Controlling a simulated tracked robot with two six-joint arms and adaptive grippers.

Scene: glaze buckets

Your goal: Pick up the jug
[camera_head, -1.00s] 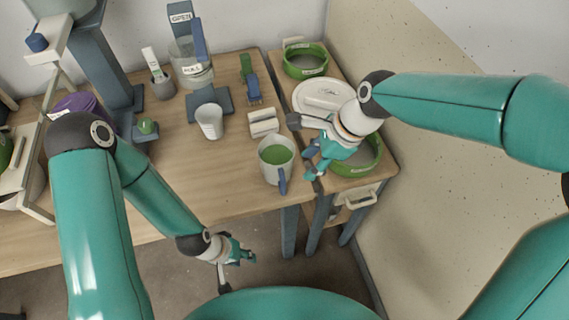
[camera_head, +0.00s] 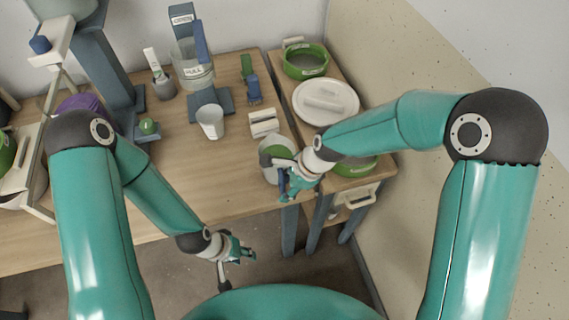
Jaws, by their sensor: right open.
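The jug (camera_head: 268,172) is white with green liquid inside and stands upright near the front right edge of the table. My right gripper (camera_head: 287,188) is open at the jug's right front side, where the blue handle was visible before. The gripper hides the handle and part of the jug's wall, and I cannot tell whether its fingers touch the handle. My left gripper (camera_head: 243,254) hangs in front of the table, low and away from the jug; its fingers are too small to read.
A white cup (camera_head: 210,122) and a white block-like item (camera_head: 264,122) stand behind the jug. A white lid (camera_head: 326,101) and a green bucket (camera_head: 305,61) are on the right-hand stand. A second green bucket (camera_head: 356,166) is partly under my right arm.

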